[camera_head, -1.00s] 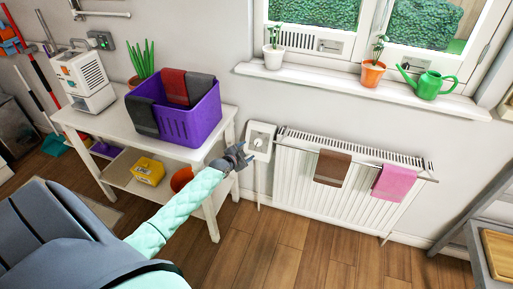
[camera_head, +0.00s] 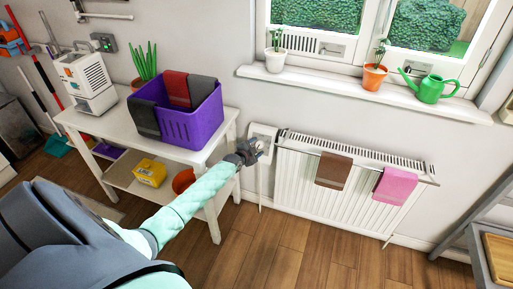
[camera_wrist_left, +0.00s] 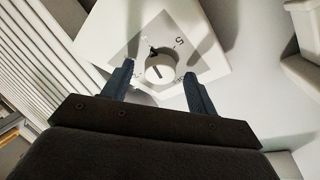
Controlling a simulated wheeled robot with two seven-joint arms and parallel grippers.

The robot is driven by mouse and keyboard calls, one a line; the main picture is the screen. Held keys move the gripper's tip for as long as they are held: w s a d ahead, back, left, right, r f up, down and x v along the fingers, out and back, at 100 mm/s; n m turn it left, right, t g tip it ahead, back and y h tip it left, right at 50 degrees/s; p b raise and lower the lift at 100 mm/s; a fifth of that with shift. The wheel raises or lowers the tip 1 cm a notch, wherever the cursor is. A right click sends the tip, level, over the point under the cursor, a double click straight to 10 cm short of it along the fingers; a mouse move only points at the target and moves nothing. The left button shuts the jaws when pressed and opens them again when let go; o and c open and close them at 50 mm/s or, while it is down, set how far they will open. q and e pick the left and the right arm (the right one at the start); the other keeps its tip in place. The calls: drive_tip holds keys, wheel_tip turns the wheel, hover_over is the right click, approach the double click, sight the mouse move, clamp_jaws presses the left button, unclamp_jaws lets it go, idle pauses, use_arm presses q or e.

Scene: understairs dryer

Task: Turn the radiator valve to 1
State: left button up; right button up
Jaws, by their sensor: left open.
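The radiator valve (camera_head: 261,131) is a white square plate with a round knob on the wall, left of the white radiator (camera_head: 340,186). In the left wrist view its white knob (camera_wrist_left: 160,68) sits on a grey dial, with a "5" legible; the other marks are too small or covered to read. My left gripper (camera_head: 254,147) is at the valve and hides part of it. In the left wrist view the left gripper (camera_wrist_left: 158,73) is open, one finger either side of the knob; I cannot tell whether they touch it. My right gripper is not in view.
A white table (camera_head: 100,122) with a purple basket (camera_head: 190,125) stands left of the valve, close to my left arm. A brown towel (camera_head: 333,170) and a pink towel (camera_head: 396,186) hang on the radiator. A windowsill (camera_head: 330,88) juts out above. The wooden floor in front is clear.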

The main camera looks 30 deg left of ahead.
use_arm(q)
drive_tip(key=shift+w, duration=0.25)
drive_tip(key=c, duration=1)
